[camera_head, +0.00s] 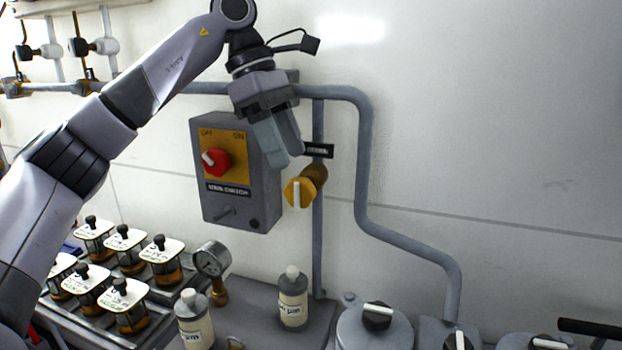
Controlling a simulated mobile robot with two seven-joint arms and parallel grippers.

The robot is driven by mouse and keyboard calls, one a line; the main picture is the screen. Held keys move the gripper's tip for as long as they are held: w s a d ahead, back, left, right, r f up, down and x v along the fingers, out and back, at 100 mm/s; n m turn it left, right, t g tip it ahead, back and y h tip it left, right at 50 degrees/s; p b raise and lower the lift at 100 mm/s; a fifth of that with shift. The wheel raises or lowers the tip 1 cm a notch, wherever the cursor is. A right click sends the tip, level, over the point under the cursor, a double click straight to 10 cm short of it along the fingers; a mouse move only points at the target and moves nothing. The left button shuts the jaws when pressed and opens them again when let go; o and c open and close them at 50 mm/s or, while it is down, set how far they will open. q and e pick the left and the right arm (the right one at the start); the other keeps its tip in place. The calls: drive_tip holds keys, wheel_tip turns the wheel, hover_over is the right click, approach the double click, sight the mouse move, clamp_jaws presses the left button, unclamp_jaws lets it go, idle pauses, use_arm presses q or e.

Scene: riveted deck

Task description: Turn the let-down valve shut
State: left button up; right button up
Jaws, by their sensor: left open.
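A yellow valve knob (297,192) with a white pointer line sits on a brass-coloured body at the vertical pipe. Its pointer line stands nearly upright. A small black label plate (319,150) is above it; I cannot read the lettering for certain. My left gripper (281,157) is open and empty, its fingers pointing down. In the picture its fingertips are just above and slightly left of the knob; they appear apart from it, though the depth is hard to tell. My right gripper is not in view.
A grey switch box (258,202) with a red rotary knob (216,161) is left of the valve. Grey pipe (363,170) bends down on the right. Below are a gauge (211,262), white-capped bottles (293,298), lidded jars and black-knobbed vessels (375,328). Wall at upper right is clear.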

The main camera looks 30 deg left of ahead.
sight(297, 178)
use_arm(q)
drive_tip(key=x, duration=0.6)
drive_tip(key=shift+s+d+f, duration=0.15)
drive_tip(key=shift+d+f, duration=0.05)
drive_tip(key=shift+f, duration=0.15)
drive_tip(key=c, duration=1)
